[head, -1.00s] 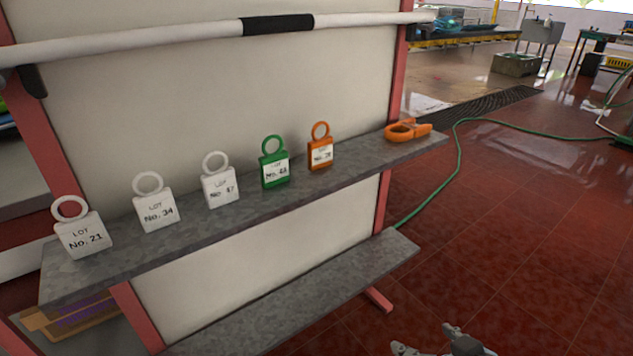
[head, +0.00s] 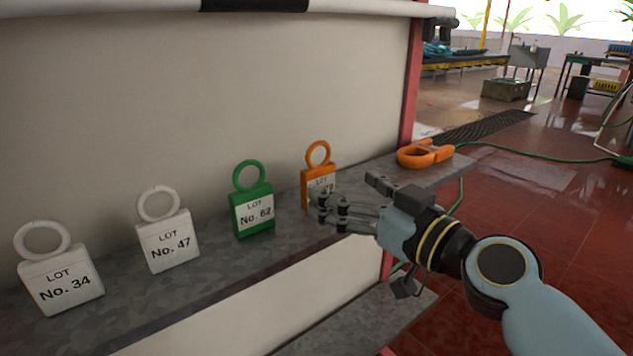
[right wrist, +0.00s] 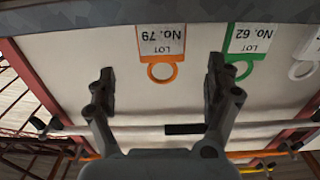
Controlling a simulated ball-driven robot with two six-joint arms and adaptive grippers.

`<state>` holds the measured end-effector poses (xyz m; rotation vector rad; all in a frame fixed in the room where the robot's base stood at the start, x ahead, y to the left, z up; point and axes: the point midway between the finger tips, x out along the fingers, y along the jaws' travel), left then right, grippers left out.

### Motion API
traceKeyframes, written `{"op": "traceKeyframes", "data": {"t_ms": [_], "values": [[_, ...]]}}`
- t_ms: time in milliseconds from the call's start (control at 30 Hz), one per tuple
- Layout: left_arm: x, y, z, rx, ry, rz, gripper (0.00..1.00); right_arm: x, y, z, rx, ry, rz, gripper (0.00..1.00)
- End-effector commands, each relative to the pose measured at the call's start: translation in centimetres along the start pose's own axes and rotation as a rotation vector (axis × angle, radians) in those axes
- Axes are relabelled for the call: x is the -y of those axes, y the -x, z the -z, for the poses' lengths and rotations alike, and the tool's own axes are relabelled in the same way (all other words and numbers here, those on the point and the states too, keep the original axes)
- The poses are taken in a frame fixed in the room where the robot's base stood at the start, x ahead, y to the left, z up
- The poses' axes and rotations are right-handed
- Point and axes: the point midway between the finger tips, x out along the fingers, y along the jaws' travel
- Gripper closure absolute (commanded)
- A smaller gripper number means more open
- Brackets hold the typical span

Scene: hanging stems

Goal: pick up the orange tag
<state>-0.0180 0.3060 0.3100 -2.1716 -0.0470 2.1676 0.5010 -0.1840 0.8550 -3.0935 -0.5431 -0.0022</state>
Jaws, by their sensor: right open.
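The orange tag (head: 317,178) stands upright on the grey shelf, its ring on top and a white label on its front. My right gripper (head: 343,190) is open and empty in front of it, to its right, and a finger hides part of its label. In the right wrist view the orange tag (right wrist: 161,55) appears upside down, label reading LOT No. 79, seen between and beyond the spread fingers of the right gripper (right wrist: 160,85). No contact can be made out. My left gripper is not in view.
A green tag (head: 252,208) stands left of the orange one, then white tags (head: 167,240) further left. An orange clip-like object (head: 425,154) lies at the shelf's right end. A pale panel (head: 200,90) rises behind the shelf, and a white bar (head: 365,8) runs above.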

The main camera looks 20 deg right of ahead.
Motion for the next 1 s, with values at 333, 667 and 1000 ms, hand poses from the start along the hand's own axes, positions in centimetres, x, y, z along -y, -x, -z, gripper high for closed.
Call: {"op": "traceKeyframes", "data": {"t_ms": [333, 667, 1000], "values": [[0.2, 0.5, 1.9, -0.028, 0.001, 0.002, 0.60, 0.1, -4.0, -0.2, 0.000, -0.003, 0.001, 0.13], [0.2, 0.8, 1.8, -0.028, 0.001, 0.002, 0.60, 0.2, -7.2, -0.6, 0.003, 0.000, 0.001, 0.13], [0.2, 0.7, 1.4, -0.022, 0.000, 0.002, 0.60, 0.2, -7.1, -0.6, 0.003, 0.000, 0.001, 0.37]]}}
